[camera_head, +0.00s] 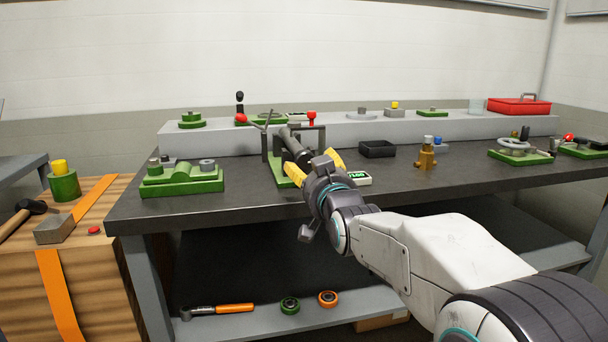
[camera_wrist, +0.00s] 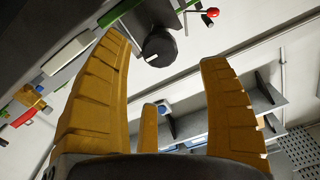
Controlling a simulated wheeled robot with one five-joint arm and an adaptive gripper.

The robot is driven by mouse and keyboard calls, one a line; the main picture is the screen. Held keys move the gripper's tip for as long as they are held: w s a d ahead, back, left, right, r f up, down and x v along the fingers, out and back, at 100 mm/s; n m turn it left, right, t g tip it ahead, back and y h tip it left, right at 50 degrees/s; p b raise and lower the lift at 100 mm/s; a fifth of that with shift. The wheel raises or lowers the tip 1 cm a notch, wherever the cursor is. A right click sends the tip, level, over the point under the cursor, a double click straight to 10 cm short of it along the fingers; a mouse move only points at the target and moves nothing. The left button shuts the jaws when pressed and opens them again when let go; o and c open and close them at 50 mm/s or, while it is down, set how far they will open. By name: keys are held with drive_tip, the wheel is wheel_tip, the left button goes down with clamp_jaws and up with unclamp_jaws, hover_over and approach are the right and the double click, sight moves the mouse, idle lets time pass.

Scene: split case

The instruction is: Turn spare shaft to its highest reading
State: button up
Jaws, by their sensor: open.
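A dark shaft (camera_head: 296,147) lies across a grey frame on a green base (camera_head: 281,180) on the bench; no label shows that it is the spare shaft. In the wrist view its round black end (camera_wrist: 159,47) carries a short white mark. A small white box with a green display (camera_head: 358,179) sits right of my gripper; its reading is too small to make out. My gripper (camera_head: 314,165) has its yellow fingers apart at the near end of the shaft. In the wrist view the round end appears between the fingertips (camera_wrist: 164,50), with gaps on both sides. The fingers hide part of the fixture.
A green block fixture (camera_head: 182,181) stands to the left and a black tray (camera_head: 377,149) to the right. A brass fitting (camera_head: 426,155) and a green handwheel fixture (camera_head: 519,155) stand farther right. A grey ledge (camera_head: 350,132) holds several parts behind. Bare benchtop lies at front left.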

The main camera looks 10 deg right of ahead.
sight(306, 161)
drive_tip(key=shift+w+b, duration=0.3)
drive_tip(key=shift+w, duration=3.45)
drive_tip(key=shift+o, duration=0.2)
drive_tip(key=c, duration=1.2)
drive_tip(key=shift+c, duration=0.2)
